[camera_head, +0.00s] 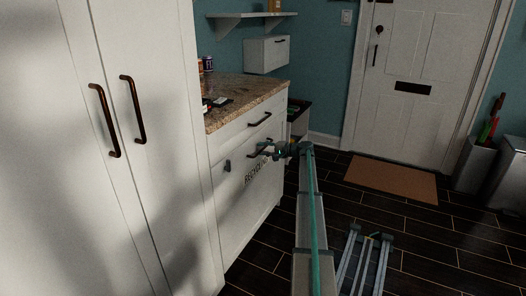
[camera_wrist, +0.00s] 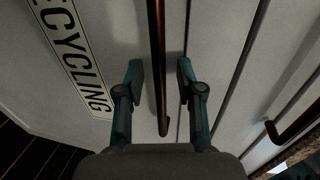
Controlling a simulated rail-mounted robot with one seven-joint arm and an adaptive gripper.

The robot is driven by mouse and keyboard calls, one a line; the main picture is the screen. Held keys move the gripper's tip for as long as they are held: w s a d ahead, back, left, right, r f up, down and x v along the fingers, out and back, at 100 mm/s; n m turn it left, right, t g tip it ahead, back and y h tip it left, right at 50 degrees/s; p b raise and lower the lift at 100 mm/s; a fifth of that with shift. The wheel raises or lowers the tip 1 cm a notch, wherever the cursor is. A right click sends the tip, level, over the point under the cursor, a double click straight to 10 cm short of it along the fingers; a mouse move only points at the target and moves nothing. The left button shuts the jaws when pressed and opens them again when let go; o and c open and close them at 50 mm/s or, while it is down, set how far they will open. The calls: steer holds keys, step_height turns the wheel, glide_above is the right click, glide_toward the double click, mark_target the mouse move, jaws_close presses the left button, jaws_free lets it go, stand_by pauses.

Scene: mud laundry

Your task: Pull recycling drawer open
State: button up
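The recycling drawer (camera_head: 238,205) is a white cabinet front below a smaller drawer, and its face looks flush with the cabinet. Its "RECYCLING" label shows in the wrist view (camera_wrist: 80,60), left of a dark bronze bar handle (camera_wrist: 158,60). In the head view this handle (camera_head: 255,152) is partly hidden by my gripper (camera_head: 275,149). In the wrist view my gripper (camera_wrist: 160,78) has its two teal fingers apart, one on each side of the handle. Gaps show between the handle and both fingers.
The upper drawer's handle (camera_head: 260,119) is just above; it also shows in the wrist view (camera_wrist: 292,118). A granite counter (camera_head: 245,90) tops the cabinet. A tall white cupboard (camera_head: 165,200) stands left. Dark tiled floor (camera_head: 420,240) in front is open, with a brown mat (camera_head: 392,178) by the door.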

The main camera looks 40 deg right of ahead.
steer(key=shift+w+a, duration=0.1)
steer(key=shift+w, duration=0.1)
jaws_close()
steer(key=shift+s, duration=0.15)
stand_by(0.3)
